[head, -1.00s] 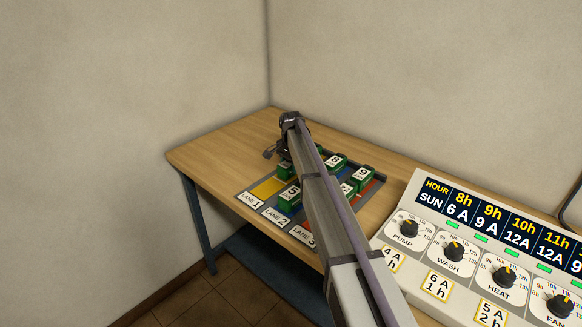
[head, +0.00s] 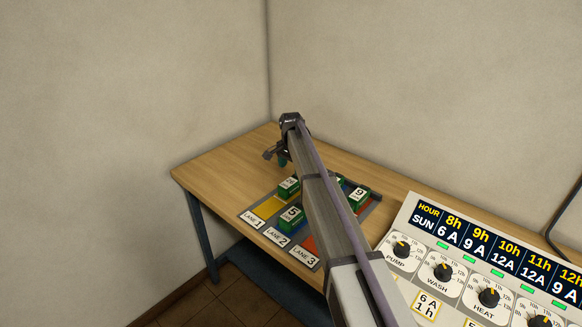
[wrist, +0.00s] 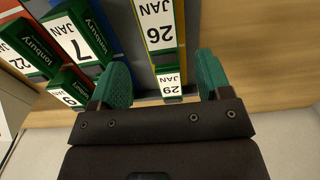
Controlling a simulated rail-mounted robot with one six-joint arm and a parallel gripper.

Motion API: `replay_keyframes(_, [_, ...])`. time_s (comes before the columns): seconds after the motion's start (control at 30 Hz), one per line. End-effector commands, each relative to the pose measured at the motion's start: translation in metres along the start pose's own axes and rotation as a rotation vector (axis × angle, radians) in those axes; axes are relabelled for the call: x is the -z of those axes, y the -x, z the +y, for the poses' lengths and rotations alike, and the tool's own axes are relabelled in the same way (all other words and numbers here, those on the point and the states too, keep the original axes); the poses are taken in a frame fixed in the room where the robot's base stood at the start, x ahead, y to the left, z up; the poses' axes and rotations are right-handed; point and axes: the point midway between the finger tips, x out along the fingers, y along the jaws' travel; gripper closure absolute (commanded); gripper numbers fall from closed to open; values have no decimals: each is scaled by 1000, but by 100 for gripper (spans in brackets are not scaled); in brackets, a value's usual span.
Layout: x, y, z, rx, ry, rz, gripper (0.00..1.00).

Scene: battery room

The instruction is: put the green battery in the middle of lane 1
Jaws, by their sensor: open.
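Several green batteries with white number labels sit on the lane mat. In the head view, one (head: 288,188) is in lane 1 (head: 253,219) behind the bare yellow section (head: 267,208). One marked 5 (head: 290,216) is in lane 2. My gripper (head: 280,159) is open beyond lane 1's far end. In the wrist view its green-padded fingers (wrist: 156,82) are apart, with the 29 JAN label (wrist: 171,84) showing between them. The 26 JAN battery (wrist: 158,24) lies beyond in the same lane. I cannot tell which battery is meant.
A battery marked 9 (head: 358,197) sits at the mat's right. In the wrist view a 7 JAN battery (wrist: 82,38) and a 22 JAN battery (wrist: 20,50) are at left. My arm hides the mat's middle. The panel (head: 480,255) stands at right; the table's left is bare.

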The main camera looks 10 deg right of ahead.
Motion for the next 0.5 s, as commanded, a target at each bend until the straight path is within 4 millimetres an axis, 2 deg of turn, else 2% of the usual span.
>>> replay_keyframes(0.03, [0,25,0,0,0,0,29])
replay_keyframes(0.1, [0,34,0,0,0,0,29])
replay_keyframes(0.33, [-3,37,4,0,8,0,29])
replay_keyframes(0.37, [-9,36,11,0,20,0,29])
replay_keyframes(0.43, [-34,36,44,0,89,0,29])
replay_keyframes(0.47, [-50,36,65,-1,134,0,29])
replay_keyframes(0.5, [-76,36,98,-1,212,0,29])
